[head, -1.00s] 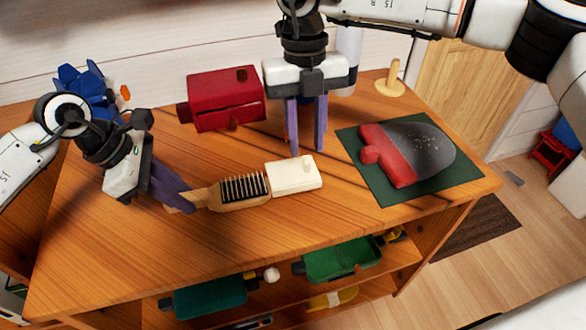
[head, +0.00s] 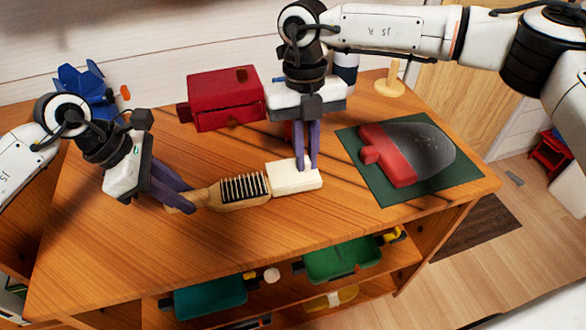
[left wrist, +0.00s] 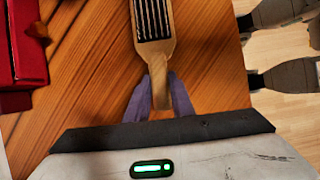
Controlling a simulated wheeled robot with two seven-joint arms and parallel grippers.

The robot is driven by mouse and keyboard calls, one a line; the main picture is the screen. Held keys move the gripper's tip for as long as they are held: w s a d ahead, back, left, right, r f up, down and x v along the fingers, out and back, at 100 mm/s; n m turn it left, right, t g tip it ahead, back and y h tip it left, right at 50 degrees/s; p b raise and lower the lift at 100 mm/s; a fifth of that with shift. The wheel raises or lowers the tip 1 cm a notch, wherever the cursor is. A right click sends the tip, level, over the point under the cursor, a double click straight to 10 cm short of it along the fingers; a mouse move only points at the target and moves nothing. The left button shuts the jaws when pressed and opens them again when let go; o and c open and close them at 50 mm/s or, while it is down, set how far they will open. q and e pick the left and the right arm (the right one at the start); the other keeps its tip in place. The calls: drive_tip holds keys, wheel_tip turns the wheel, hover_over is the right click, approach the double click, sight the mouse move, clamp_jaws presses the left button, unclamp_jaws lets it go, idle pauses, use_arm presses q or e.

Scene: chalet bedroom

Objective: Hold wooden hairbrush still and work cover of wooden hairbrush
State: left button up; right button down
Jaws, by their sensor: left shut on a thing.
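The wooden hairbrush (head: 243,188) lies on the table with its dark bristles up. Its bristles also show in the left wrist view (left wrist: 152,20). My left gripper (head: 190,203) is shut on its handle; in the left wrist view the fingers (left wrist: 160,95) flank the handle. The cream cover (head: 294,179) lies against or close to the right end of the brush head, with the bristles bare. My right gripper (head: 307,165) points down at the cover's top, its fingers close together. They hide the small knob there, and I cannot tell whether they grip it.
A red box (head: 225,98) stands behind the brush. A red and grey object (head: 408,152) lies on a green mat (head: 374,186) at the right. A wooden peg (head: 390,86) and a blue item (head: 82,85) stand at the back. Green bins (head: 342,262) sit on the shelf below.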

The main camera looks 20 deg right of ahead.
drive_tip(key=shift+w+a, duration=0.15)
drive_tip(key=shift+a, duration=2.25)
drive_tip(key=shift+w+a, duration=0.1)
drive_tip(key=shift+a, duration=2.25)
drive_tip(key=c, duration=1.8)
unclamp_jaws()
drive_tip(key=shift+d, duration=0.1)
drive_tip(key=shift+r, duration=0.1)
use_arm(q)
drive_tip(key=o, duration=1)
use_arm(e)
drive_tip(key=r, duration=0.5)
drive_tip(key=shift+w+r, duration=0.4)
use_arm(q)
drive_tip(key=shift+o, duration=0.2)
